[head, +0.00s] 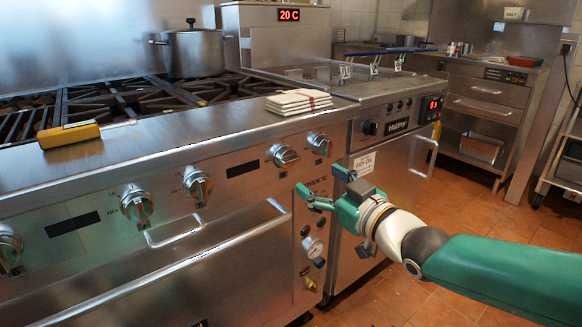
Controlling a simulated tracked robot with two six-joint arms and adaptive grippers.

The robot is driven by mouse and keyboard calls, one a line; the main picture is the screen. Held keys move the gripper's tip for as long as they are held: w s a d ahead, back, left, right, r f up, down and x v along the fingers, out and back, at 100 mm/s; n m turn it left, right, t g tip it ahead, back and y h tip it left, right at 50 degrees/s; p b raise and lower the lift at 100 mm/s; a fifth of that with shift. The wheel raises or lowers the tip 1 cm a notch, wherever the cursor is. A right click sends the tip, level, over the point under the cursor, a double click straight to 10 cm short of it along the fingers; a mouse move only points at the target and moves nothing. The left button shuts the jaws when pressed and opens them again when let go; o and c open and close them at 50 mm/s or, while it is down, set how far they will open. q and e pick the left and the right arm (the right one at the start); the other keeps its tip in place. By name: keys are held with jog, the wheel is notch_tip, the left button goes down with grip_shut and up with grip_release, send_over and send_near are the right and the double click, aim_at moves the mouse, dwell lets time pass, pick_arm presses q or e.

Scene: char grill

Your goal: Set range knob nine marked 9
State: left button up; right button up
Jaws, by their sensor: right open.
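The steel range front (230,205) carries a row of round metal knobs. One knob (319,143) is at the right end, and another knob (282,155) is just left of it. Further left are a third knob (197,185) and others. My left gripper is not in view.
Oven handles (215,237) stick out below the knobs. A gauge (312,247) and small valves sit below my right gripper. White folded cloths (298,101) and a yellow box (68,134) lie on the range top. A fryer (385,145) stands to the right; tiled floor (480,190) is open beyond.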

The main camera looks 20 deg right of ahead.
aim_at(292, 162)
jog(key=b+x, duration=0.1)
jog(key=x, duration=0.9)
jog(key=shift+w, duration=0.3)
